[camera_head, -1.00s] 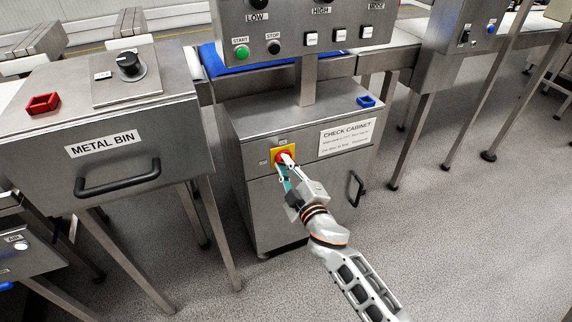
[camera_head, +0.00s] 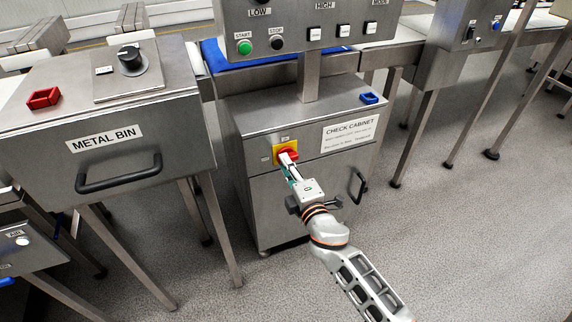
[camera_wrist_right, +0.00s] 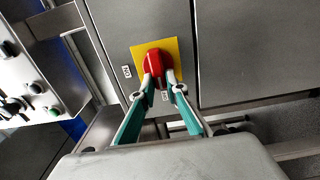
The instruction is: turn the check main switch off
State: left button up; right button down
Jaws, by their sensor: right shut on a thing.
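The check main switch is a red rotary handle (camera_head: 288,153) on a yellow plate (camera_head: 279,150), on the upper front of the check cabinet (camera_head: 257,190). In the right wrist view the red handle (camera_wrist_right: 154,63) stands out from the yellow plate (camera_wrist_right: 170,46). My right gripper (camera_head: 287,160) is at the switch, its two fingers shut on the handle from either side. In the right wrist view the fingertips (camera_wrist_right: 159,78) flank the handle's near end and partly hide it. My left gripper is not in view.
The metal bin (camera_head: 150,115) with its black handle stands left of the cabinet. A control box (camera_head: 300,30) with a green start button rises above it. The cabinet's door handle (camera_head: 358,186) is to the right of my arm.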

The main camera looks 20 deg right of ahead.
jog(key=shift+f, duration=0.1)
dwell(0.3)
jog(key=c, duration=2)
grip_release()
jog(key=shift+s, duration=0.1)
jog(key=s, duration=1.2)
jog(key=shift+d, duration=0.25)
